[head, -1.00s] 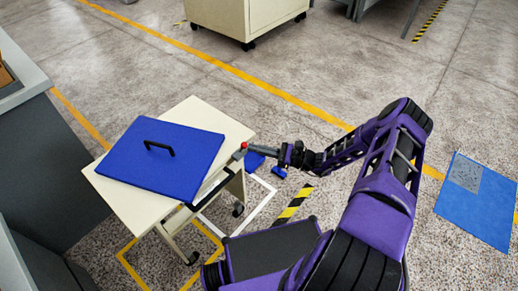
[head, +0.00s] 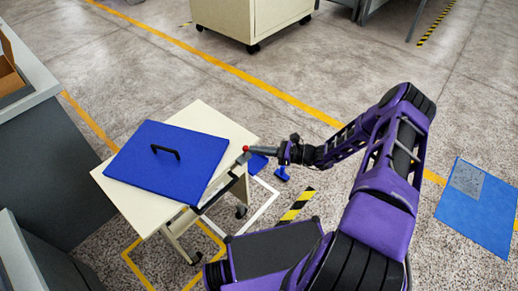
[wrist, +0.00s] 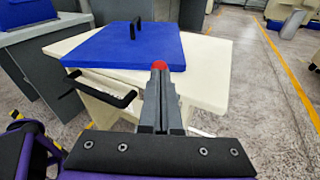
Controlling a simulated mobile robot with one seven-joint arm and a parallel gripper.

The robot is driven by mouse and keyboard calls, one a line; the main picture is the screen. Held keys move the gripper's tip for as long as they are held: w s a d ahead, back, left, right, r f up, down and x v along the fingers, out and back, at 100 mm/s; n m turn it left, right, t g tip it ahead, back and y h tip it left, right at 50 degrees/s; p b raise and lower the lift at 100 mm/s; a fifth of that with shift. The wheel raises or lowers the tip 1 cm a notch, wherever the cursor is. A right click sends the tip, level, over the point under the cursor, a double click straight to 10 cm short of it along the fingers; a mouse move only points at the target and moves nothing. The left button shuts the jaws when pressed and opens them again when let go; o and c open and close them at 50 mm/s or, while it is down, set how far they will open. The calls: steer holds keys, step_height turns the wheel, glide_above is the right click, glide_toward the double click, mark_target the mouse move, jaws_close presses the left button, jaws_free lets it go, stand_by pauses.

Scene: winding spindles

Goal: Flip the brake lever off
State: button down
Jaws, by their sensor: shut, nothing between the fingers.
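The cart (head: 231,128) has a cream top with a blue lid-like panel (head: 185,172) and a black handle on it. A red knob (head: 246,149), which looks like the end of the brake lever, shows at the cart's right edge. In the wrist view the red knob (wrist: 159,65) sits just beyond my fingertips, in front of the blue panel. The lever's shaft is hidden behind the fingers. My gripper (head: 254,151) is shut and empty, pointing left at the knob. The fingers (wrist: 160,80) look close to or touching the knob; I cannot tell which.
A black bar handle (wrist: 105,90) sticks out from the cart's near edge, left of my fingers. Grey benches stand at the left, and a cream cabinet (head: 262,22) stands at the back. A blue mat (head: 478,205) lies on the floor at right. Floor between is open.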

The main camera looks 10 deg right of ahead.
steer(key=h, duration=0.1)
steer(key=w+a+r+m+g+h+p, duration=0.1)
steer(key=w+g+h+p, duration=0.1)
steer(key=shift+w+a+r+m, duration=0.15)
steer(key=shift+a+r+m, duration=0.1)
steer(key=shift+a+m, duration=0.1)
steer(key=shift+g, duration=0.3)
steer(key=shift+r+p, duration=0.6)
steer(key=shift+r, duration=0.2)
steer(key=w+a+r+p+v, duration=0.1)
steer(key=r+v, duration=0.1)
steer(key=v, duration=1.1)
steer(key=shift+d+r+p, duration=0.3)
steer(key=shift+r+p, duration=0.05)
steer(key=shift+r, duration=0.1)
